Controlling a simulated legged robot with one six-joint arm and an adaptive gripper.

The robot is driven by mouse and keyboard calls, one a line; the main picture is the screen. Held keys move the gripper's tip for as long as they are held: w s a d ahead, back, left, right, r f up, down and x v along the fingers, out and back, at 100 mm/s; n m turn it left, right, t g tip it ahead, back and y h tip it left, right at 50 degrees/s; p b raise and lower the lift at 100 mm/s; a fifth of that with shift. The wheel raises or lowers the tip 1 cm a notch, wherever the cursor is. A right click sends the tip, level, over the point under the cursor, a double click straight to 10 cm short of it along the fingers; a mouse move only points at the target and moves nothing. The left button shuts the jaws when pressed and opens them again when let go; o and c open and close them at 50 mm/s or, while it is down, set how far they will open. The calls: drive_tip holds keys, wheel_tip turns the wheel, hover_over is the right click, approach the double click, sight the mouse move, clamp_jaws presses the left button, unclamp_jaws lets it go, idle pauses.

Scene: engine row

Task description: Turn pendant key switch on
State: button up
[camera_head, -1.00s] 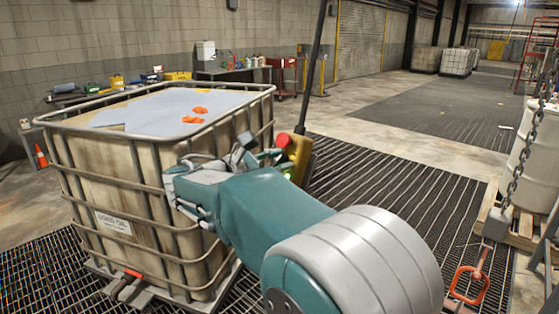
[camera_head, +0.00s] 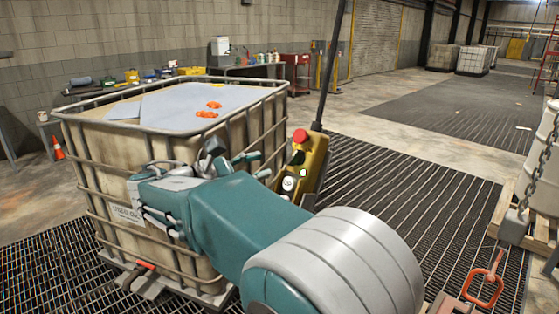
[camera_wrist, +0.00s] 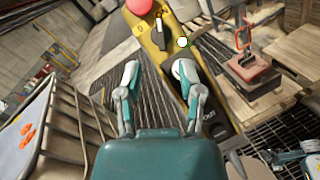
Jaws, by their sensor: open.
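The yellow pendant (camera_head: 314,160) hangs on a dark cable or pole, with a red mushroom button (camera_head: 300,136) at its top. In the wrist view the pendant (camera_wrist: 203,100) runs diagonally past the fingers, its red button (camera_wrist: 139,5) at the top edge. The right finger overlaps a pale round control. In the head view my gripper (camera_head: 234,154) is left of the pendant.
A caged liquid tank (camera_head: 105,175) with orange rags (camera_head: 207,114) on its top stands at left, close behind my arm. A chain (camera_head: 546,150) and a red-orange hook or shackle (camera_head: 486,287) are at right. Grated floor surrounds the tank.

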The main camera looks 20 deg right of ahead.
sight(292, 157)
drive_tip(key=a, duration=0.4)
drive_tip(key=shift+s+a, duration=0.1)
drive_tip(key=shift+s, duration=0.15)
drive_tip(key=shift+n+t, duration=0.6)
drive_tip(key=shift+n, duration=0.3)
drive_tip(key=x, duration=0.8)
drive_tip(key=s+x, duration=0.1)
drive_tip(key=x, duration=0.3)
clamp_jaws()
